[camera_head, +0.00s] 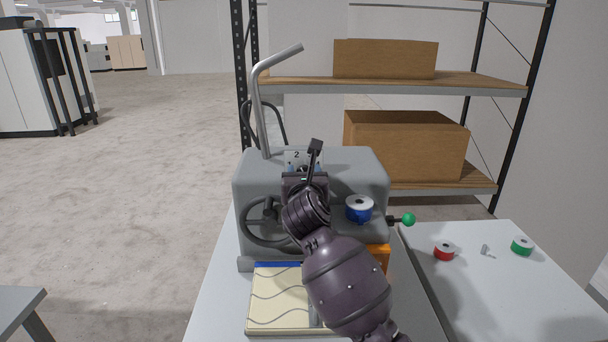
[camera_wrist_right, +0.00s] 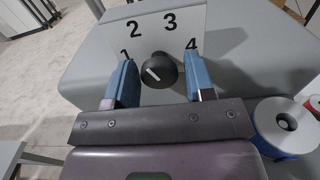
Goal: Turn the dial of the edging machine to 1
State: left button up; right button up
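The grey edging machine (camera_head: 365,172) stands on a table in the head view. In the right wrist view its black dial (camera_wrist_right: 160,70) sits on a white plate marked 1, 2, 3 and 4. The dial's white mark lies on its left side, slanting up and left, roughly toward the 1. My right gripper (camera_wrist_right: 162,72) is open, with one blue-padded finger on each side of the dial and gaps between. In the head view my right gripper (camera_head: 304,170) is at the machine's front and hides most of the dial. My left gripper is not in view.
A blue spool (camera_head: 359,209) is on the machine's front, beside my right wrist. A handwheel (camera_head: 262,222) is at left and a green-knobbed lever (camera_head: 408,220) at right. Quilted fabric (camera_head: 277,302) lies in front. Red (camera_head: 444,251) and green (camera_head: 522,246) spools are on the right table.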

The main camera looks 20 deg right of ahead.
jog(key=c, duration=0.6)
jog(key=shift+c, duration=0.2)
jog(key=shift+n, duration=4.9)
jog(key=o, duration=0.9)
